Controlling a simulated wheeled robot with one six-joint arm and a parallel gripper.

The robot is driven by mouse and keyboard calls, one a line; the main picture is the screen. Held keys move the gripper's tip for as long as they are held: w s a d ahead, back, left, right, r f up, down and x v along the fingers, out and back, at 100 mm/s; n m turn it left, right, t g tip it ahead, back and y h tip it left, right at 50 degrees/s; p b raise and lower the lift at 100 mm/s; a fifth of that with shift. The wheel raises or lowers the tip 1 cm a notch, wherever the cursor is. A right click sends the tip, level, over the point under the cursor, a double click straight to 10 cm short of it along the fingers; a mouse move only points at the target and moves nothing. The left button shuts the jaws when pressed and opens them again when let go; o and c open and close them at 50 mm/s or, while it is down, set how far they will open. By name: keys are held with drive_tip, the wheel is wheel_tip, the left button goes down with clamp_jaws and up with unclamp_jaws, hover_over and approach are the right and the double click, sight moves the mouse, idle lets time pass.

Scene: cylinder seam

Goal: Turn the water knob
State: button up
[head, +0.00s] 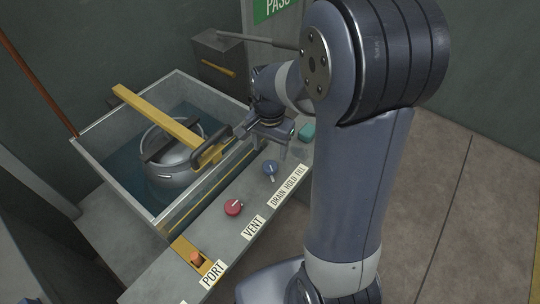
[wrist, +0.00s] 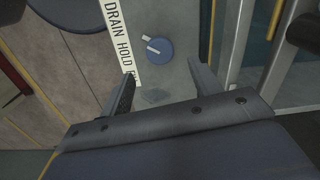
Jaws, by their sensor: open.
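The water knob is a round blue knob (head: 270,168) with a white pointer. It sits on the grey ledge beside the tank, next to the DRAIN HOLD FILL label (head: 287,186). In the wrist view the blue knob (wrist: 160,50) lies just beyond my fingertips, roughly between their lines, with the label (wrist: 122,40) to its left. My gripper (wrist: 161,72) is open and empty, with a finger on each side. In the head view my gripper shows above and behind the knob, partly hidden by my arm. No contact with the knob shows.
A red knob (head: 234,207) by the VENT label and an orange knob (head: 196,257) by PORT share the ledge. The water tank (head: 92,150) holds a metal cylinder (head: 172,172). A yellow bar (head: 158,113) crosses the tank, with a dark handle (head: 211,145) close to my gripper.

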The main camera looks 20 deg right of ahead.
sight(270, 165)
drive_tip(key=shift+r, duration=1.8)
drive_tip(key=shift+f, duration=0.1)
wheel_tip(270, 165, down, 11)
drive_tip(key=shift+r+b, duration=0.1)
drive_tip(key=shift+b, duration=0.6)
drive_tip(key=shift+r, duration=0.15)
